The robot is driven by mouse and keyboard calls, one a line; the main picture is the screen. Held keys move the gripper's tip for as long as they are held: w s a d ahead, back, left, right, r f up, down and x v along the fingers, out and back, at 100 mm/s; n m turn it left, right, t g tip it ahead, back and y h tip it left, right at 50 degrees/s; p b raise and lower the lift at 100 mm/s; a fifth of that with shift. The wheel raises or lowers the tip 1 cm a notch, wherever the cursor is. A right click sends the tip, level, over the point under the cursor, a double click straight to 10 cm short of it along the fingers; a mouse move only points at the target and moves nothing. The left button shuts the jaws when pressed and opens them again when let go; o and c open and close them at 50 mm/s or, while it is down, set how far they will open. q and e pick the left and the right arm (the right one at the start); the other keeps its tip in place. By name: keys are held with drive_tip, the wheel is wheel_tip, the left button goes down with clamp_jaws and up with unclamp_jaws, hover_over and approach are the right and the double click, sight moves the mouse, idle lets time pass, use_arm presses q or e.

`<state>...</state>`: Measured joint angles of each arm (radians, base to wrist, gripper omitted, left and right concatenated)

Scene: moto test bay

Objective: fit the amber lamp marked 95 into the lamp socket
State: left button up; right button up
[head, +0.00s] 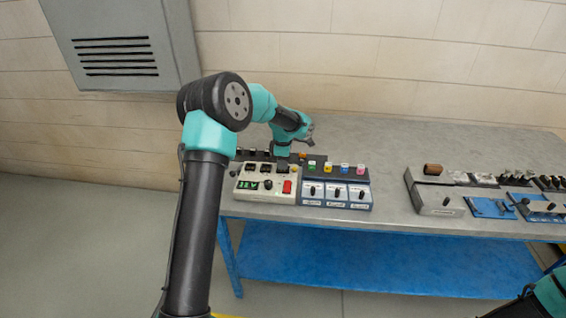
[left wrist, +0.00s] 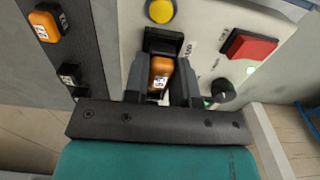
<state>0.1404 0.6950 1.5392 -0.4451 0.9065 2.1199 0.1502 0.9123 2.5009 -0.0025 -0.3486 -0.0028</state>
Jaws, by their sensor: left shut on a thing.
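My left gripper (left wrist: 161,88) is shut on an amber lamp (left wrist: 160,73) with a small white label; the label's digits are too small to read surely. A black square socket (left wrist: 164,40) on the pale tester panel shows directly behind the lamp in the left wrist view. I cannot tell whether the lamp is in the socket or just in front of it. In the head view the left gripper (head: 282,152) is low over the back of the tester box (head: 265,212), and it hides the lamp there. My right gripper is out of view.
Another amber lamp (left wrist: 45,22) sits in a dark rack beside the tester. A yellow button (left wrist: 161,11), red switch (left wrist: 250,45) and black knob (left wrist: 222,90) are close around the gripper. A blue switch box (head: 337,195) adjoins the tester. The mid-bench (head: 390,150) is clear.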

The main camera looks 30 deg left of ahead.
use_arm(q)
drive_tip(key=shift+f, duration=0.25)
idle(0.5)
drive_tip(key=o, duration=1)
drive_tip(key=shift+r, duration=0.15)
drive_tip(key=shift+r, duration=3.35)
